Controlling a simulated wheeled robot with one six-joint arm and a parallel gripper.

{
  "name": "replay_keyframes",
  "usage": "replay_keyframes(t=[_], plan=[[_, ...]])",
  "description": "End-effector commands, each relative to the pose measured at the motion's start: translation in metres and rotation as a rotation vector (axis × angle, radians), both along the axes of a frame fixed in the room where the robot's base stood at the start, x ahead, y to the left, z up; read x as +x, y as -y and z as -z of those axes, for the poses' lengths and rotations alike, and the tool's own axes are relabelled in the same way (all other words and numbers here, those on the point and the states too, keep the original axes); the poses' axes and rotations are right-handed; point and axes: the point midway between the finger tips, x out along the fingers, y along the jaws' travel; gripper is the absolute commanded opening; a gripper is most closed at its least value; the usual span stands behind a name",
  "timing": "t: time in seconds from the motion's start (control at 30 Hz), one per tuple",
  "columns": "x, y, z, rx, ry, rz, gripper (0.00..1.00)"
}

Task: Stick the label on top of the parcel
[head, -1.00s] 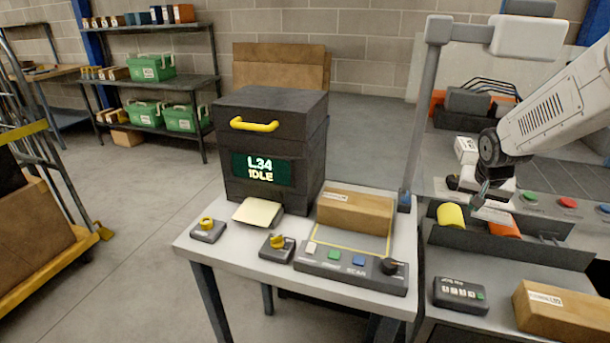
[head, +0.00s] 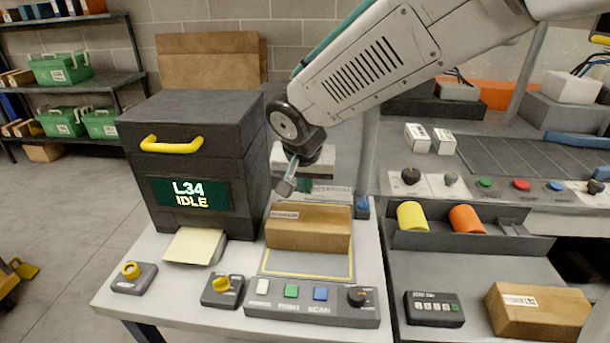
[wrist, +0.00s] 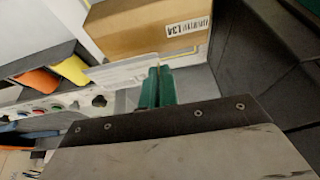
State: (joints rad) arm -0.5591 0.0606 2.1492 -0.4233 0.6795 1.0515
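The parcel (head: 315,233) is a brown box on the light table, inside a yellow outline. A small barcode sticker shows on it; in the wrist view the parcel (wrist: 140,28) is at the top. My gripper (head: 297,183) is just behind the parcel, in front of the dark machine's right side. In the wrist view its green fingers (wrist: 157,88) are close together at one end of a thin whitish label (wrist: 120,74). In the head view the label (head: 332,191) carries blurred print and appears just behind the parcel; I cannot tell if they touch.
A black machine (head: 190,165) reading "L34 IDLE" stands left, with a pale yellow sheet (head: 194,246) at its base. A button panel (head: 312,302) and yellow-knob switches are in front. Right, a trough (head: 470,240) holds yellow and orange rolls; another brown box (head: 538,311) lies nearby.

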Motion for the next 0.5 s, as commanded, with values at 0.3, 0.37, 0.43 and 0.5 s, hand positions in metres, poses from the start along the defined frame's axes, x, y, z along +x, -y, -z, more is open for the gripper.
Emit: replay_keyframes(t=[0.3, 0.37, 0.43, 0.5], plan=[[-0.001, -0.003, 0.028, -0.001, -0.002, -0.006, 0.00], [-0.001, -0.003, 0.033, -0.002, -0.001, -0.006, 0.00], [-0.001, -0.002, 0.040, -0.002, -0.001, -0.006, 0.00], [-0.001, -0.002, 0.046, -0.002, -0.002, -0.003, 0.00]])
